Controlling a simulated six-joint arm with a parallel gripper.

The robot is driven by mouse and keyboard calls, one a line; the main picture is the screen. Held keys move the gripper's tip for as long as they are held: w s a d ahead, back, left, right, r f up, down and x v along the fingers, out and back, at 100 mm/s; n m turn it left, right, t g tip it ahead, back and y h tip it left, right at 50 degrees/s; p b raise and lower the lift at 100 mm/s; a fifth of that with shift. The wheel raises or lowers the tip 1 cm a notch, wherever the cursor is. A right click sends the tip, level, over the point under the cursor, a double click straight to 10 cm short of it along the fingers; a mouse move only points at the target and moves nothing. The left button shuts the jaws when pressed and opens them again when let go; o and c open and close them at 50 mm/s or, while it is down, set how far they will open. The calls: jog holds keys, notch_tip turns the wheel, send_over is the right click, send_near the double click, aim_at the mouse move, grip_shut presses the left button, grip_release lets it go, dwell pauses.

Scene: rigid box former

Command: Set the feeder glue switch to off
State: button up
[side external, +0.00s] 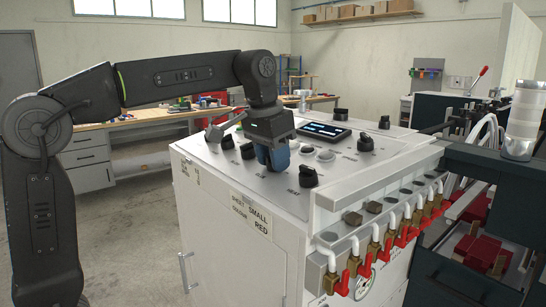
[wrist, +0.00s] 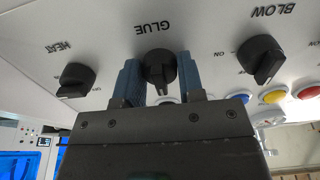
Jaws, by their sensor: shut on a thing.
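The black glue knob (wrist: 158,65) sits on the white panel under the upside-down label GLUE in the wrist view. Its ridge points down the picture, toward my gripper's body. My gripper (wrist: 157,72) has one blue finger on each side of the knob and is shut on it. In the side view my gripper (side external: 274,160) points down onto the top of the white cabinet (side external: 235,185), and its blue fingers hide the glue knob. The glue knob's on and off marks are not readable.
In the wrist view the HEAT knob (wrist: 76,80) is on the left and the BLOW knob (wrist: 262,60) on the right, near yellow and red buttons. The side view shows a small screen (side external: 324,133) behind my gripper and red-handled valves (side external: 374,250) along the cabinet's edge.

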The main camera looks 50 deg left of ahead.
dwell(0.4)
jog(key=o, duration=0.9)
jog(key=v, duration=1.3)
jog(key=shift+s+r, duration=0.1)
jog(key=shift+r, duration=0.3)
jog(key=shift+f, duration=0.1)
jog(key=s+f+t, duration=0.1)
jog(key=s+f, duration=0.4)
jog(key=f, duration=0.4)
jog(key=s+d+f+t, duration=0.1)
jog(key=s+f, duration=0.5)
jog(key=f, duration=0.3)
jog(key=s+d+f+t, duration=0.1)
jog(key=s+f, duration=0.4)
jog(key=f, duration=0.4)
jog(key=shift+s+d, duration=0.15)
jog(key=shift+s, duration=0.25)
